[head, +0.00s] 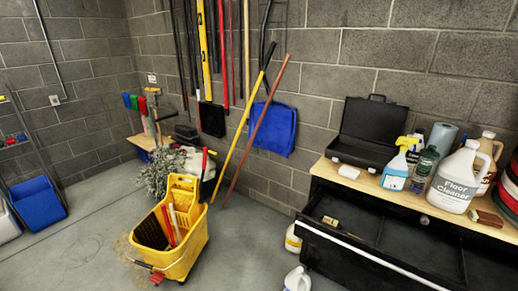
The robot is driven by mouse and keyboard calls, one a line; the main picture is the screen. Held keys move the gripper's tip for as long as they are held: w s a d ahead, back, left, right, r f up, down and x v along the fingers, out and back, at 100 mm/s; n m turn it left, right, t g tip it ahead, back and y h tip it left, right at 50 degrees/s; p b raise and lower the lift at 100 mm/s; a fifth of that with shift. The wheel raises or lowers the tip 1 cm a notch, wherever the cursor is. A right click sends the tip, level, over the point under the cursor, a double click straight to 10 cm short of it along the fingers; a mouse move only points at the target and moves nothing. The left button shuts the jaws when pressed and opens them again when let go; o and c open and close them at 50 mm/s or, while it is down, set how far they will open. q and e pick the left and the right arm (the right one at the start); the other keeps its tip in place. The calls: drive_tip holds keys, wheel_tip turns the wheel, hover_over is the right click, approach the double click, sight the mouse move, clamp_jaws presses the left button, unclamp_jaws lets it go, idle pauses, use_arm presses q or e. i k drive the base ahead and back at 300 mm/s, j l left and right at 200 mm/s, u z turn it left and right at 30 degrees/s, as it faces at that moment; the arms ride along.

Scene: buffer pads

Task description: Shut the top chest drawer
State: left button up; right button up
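The black chest (345,190) with a light wooden top stands at the right of the head view, against the grey block wall. Its top drawer (365,257) is pulled out. The drawer front has a pale strip along it and runs toward the lower right, where the frame cuts it off. A small tan and dark item (330,221) lies inside the drawer, near its left end. Neither my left gripper nor my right gripper shows.
A floor cleaner jug (457,180), spray bottle (396,168) and open black case (366,135) stand on the chest. White jugs (297,279) sit on the floor by the drawer. A yellow mop bucket (180,235) stands left of centre. Floor at lower left is clear.

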sight(395, 248)
drive_tip(key=z, duration=1.55)
